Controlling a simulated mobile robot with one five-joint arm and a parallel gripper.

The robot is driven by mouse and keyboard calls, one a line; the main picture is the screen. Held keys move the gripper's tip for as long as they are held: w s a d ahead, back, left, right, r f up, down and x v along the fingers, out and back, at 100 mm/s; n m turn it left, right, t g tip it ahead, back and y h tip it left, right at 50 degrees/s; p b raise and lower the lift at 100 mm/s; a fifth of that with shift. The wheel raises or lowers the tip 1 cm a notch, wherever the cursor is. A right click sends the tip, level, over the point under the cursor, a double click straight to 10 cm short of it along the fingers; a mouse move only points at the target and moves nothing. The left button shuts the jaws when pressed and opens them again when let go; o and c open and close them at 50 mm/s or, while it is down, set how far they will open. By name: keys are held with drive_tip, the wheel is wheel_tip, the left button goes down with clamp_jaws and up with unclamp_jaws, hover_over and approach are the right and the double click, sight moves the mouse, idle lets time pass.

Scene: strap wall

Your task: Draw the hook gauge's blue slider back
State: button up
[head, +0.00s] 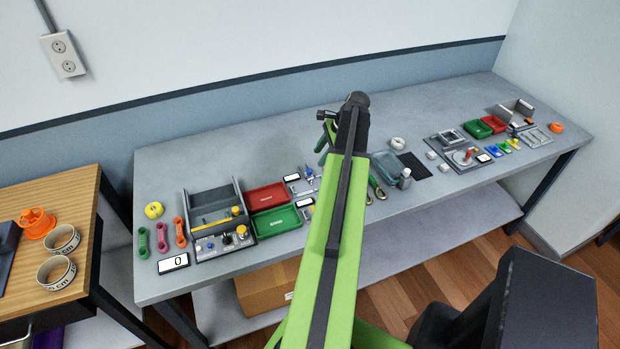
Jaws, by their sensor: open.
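My green arm reaches up the middle of the head view, over the long grey bench. My gripper (325,142) is at its far end, above the bench, seen small and partly behind the black wrist. It is open, and I see nothing held in it. Just left of the arm sits a small grey metal fixture with a white display (292,178), beside the red and green trays. It may be the hook gauge, but it is too small to be sure. I cannot make out its blue slider; the arm hides part of the bench there.
A red tray (268,196), a green tray (275,222) and a grey control box (218,215) stand left of the arm. A clear teal bin (386,166) and several small fixtures stand to the right. The bench's back strip is mostly clear.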

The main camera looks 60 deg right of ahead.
sight(310, 170)
drive_tip(key=b+x, duration=0.6)
drive_tip(key=x, duration=0.3)
drive_tip(key=shift+r, duration=0.1)
drive_tip(key=shift+c, duration=0.4)
clamp_jaws()
idle(0.6)
